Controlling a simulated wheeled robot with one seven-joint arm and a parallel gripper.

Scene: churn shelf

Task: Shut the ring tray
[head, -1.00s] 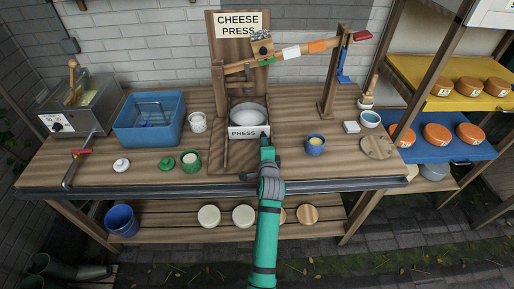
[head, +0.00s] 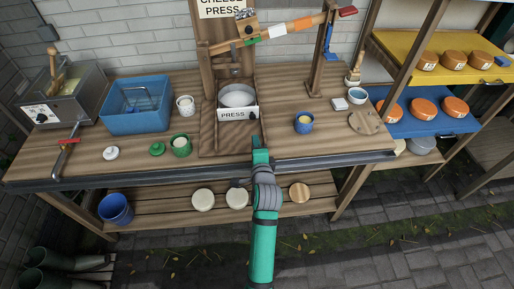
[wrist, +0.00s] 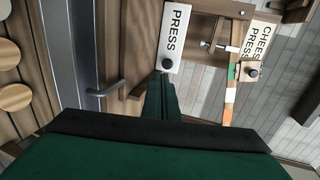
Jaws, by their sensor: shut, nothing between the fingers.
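The ring tray (head: 224,115) is the box with a white front marked PRESS and a dark knob at its right, at the foot of the wooden cheese press. A pale round ring (head: 238,97) sits in it. In the wrist view the tray's front (wrist: 175,36) shows at the top, with its knob below the label. My gripper (head: 259,140) is shut and empty, just in front of the tray, near the table's front edge. In the wrist view its fingers (wrist: 162,82) point toward the knob. I cannot tell exactly how far out the tray sits.
A green cup (head: 181,147) stands left of the press and a blue cup (head: 304,124) right of it. A blue tub (head: 145,112) stands farther left. A dark rail (head: 200,171) runs along the table's front edge. Table between the tray and rail is mostly clear.

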